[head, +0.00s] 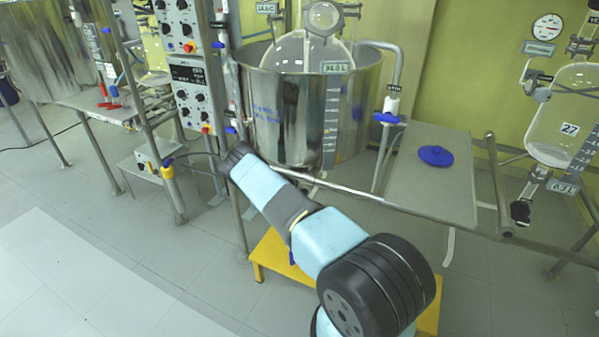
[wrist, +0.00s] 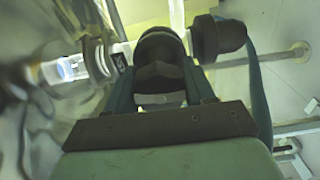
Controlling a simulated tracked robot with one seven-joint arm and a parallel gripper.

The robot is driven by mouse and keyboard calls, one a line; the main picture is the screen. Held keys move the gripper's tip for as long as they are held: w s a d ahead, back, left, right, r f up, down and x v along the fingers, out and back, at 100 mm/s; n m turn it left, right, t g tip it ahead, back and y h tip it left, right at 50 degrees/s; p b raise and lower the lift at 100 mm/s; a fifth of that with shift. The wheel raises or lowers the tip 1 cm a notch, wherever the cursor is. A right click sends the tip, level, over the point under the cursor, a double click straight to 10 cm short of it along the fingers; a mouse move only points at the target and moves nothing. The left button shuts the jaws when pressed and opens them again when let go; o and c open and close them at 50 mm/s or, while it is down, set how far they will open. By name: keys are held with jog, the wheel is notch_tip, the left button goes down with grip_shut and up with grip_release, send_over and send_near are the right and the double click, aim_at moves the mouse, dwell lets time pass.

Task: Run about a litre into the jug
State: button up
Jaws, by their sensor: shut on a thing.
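In the wrist view my gripper (wrist: 160,84) has its two fingers on either side of a rounded black part (wrist: 162,48), which looks like a valve handle, and is shut on it. A glass pipe with a clamp (wrist: 68,70) runs in from the left, and a dark cylindrical fitting (wrist: 218,38) lies to the right. I cannot make out the jug in either view.
A yellow stool (head: 272,262) stands under the vessel, partly behind my arm. A grey shelf (head: 430,190) with a blue lid (head: 436,155) is to the right. A control panel (head: 193,85) stands left. A glass vessel (head: 562,115) hangs far right. The left floor is clear.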

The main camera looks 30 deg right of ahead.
jog(key=n, duration=0.6)
jog(key=shift+s+a+f+n, duration=0.1)
jog(key=shift+a+f+n, duration=0.05)
jog(key=shift+f+n, duration=0.15)
dwell(0.5)
jog(key=o, duration=1)
jog(key=shift+r, duration=0.2)
